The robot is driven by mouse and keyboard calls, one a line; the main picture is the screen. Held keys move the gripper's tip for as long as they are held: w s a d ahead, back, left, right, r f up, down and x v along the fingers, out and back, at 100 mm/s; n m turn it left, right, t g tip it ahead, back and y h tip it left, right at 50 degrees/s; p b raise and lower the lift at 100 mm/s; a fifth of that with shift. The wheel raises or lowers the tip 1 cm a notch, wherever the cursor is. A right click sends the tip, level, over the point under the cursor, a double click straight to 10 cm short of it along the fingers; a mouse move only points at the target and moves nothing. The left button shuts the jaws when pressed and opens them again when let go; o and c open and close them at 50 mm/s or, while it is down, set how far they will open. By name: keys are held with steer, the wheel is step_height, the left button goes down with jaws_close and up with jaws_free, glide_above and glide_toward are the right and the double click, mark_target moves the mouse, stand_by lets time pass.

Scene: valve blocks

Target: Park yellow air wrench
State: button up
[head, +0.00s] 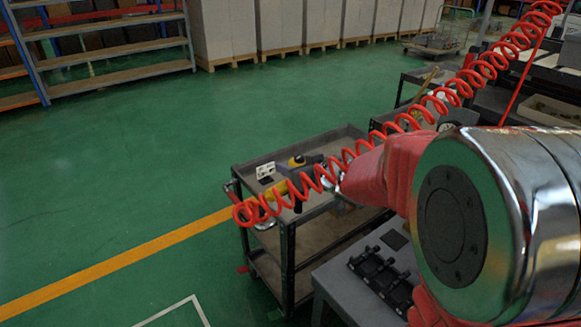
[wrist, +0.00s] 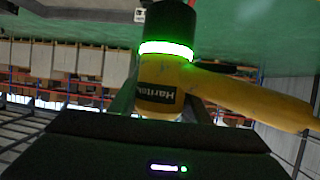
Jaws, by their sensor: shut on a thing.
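The yellow air wrench (wrist: 158,88) is close up in the wrist view, with a dark label, a lit white-green ring and a black end; its yellow handle stretches to the right. My gripper (wrist: 165,108) is shut on it, with dark fingers either side of its body. In the head view, the wrench (head: 278,189) shows as yellow and black pieces above the near edge of a grey cart (head: 345,134), partly covered by a red coiled hose (head: 436,103). My fingertips are hard to make out there.
Another yellow and black object (head: 297,161) and a small white label plate (head: 265,171) are at the cart's top. A grey bench with black holders (head: 382,278) stands nearer, beside my arm. Green floor (head: 120,180) is open to the left. Shelves and pallets line the back.

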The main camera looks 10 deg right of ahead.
steer(key=shift+d+r, duration=0.15)
steer(key=s+d+f+m+h, duration=0.1)
steer(key=s+d+m+h, duration=0.15)
steer(key=d, duration=1.05)
steer(key=s+d+m+h, duration=0.2)
steer(key=s+d+h, duration=0.15)
steer(key=d, duration=0.95)
steer(key=s+d+f+m+h, duration=0.15)
steer(key=s+d, duration=0.25)
steer(key=d, duration=0.9)
steer(key=s+d+r+m, duration=0.1)
steer(key=s+d, duration=0.6)
steer(key=d, duration=0.4)
steer(key=shift+s+d+r+h, duration=0.3)
steer(key=shift+s+r+h, duration=0.05)
steer(key=shift+r+h, duration=0.1)
steer(key=shift+f, duration=0.1)
